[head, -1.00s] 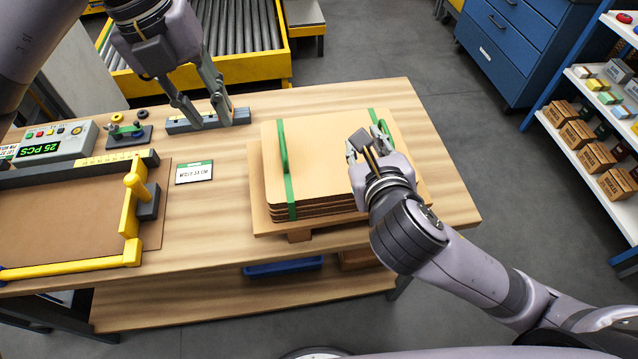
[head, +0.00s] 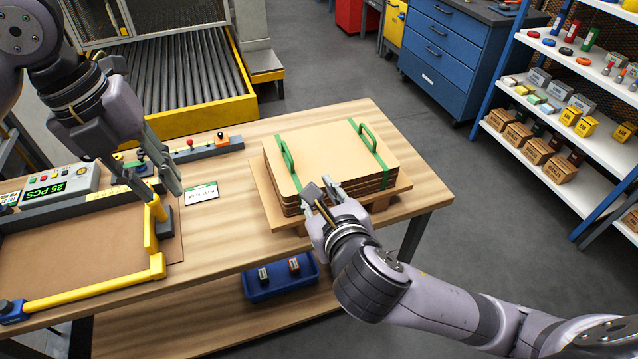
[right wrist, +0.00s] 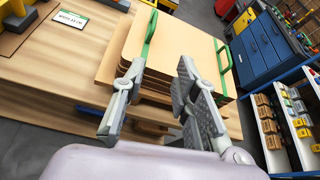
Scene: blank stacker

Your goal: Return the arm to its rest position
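My right gripper (head: 322,194) is open and empty, just in front of the near edge of the strapped stack of brown cardboard sheets (head: 330,146). In the right wrist view its fingers (right wrist: 150,95) stand apart with nothing between them, and the stack (right wrist: 180,45) lies beyond them. The stack sits on a small wooden pallet (head: 263,195), with two green straps forming raised loops. My left gripper (head: 165,180) hangs above the left part of the table, over the yellow-railed board fixture (head: 100,285). Its fingers look apart and hold nothing visible.
The wooden table (head: 230,240) has bare top around a white-green card (head: 201,194). A counter showing 25 PCS (head: 55,185) stands at the left. A blue bin (head: 280,278) is on the lower shelf. A roller conveyor (head: 185,75), blue drawers (head: 445,50) and stocked shelving (head: 570,130) stand around.

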